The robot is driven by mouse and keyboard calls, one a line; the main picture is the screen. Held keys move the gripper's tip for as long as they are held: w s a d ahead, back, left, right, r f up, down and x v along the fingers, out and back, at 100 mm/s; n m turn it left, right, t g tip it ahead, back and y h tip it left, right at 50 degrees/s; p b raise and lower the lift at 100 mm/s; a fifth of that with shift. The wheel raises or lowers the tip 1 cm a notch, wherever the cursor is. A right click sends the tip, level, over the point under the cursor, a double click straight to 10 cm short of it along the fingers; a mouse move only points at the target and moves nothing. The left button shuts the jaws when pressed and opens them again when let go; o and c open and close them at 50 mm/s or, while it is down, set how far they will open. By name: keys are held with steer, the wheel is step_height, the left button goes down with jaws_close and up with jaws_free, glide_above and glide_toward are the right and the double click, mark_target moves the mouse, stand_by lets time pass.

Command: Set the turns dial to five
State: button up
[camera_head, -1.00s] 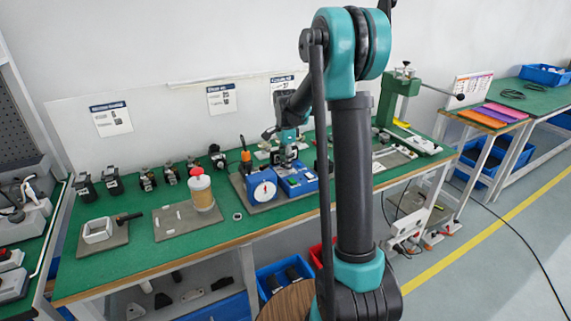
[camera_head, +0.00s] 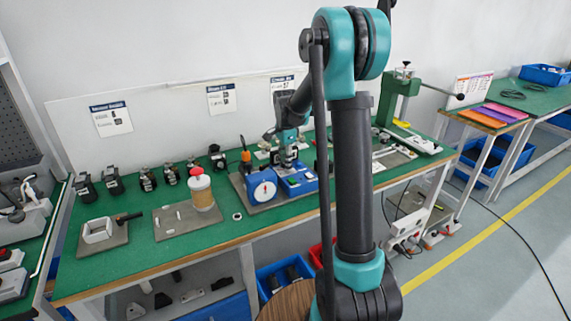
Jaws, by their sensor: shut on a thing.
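A blue box with a round white dial face (camera_head: 262,190) stands on a grey plate in the middle of the green bench. Any numbers on the dial are too small to read. A second blue unit (camera_head: 298,181) stands just to its right. My gripper (camera_head: 289,163) points down over this second unit, at its top. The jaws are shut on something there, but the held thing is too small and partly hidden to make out. I cannot tell which of the two blue units carries the turns dial.
A tan jar with a red top (camera_head: 201,190) and a screwdriver-like tool with an orange handle (camera_head: 245,155) stand left of the dial. A green press (camera_head: 400,95) stands at right. Several small black devices line the back left.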

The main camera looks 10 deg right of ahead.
steer(key=n, duration=1.1)
steer(key=shift+w+a, duration=0.1)
steer(key=n, duration=0.6)
steer(key=shift+n, duration=0.4)
steer(key=n, duration=0.5)
steer(key=shift+a, duration=0.1)
steer(key=o, duration=0.9)
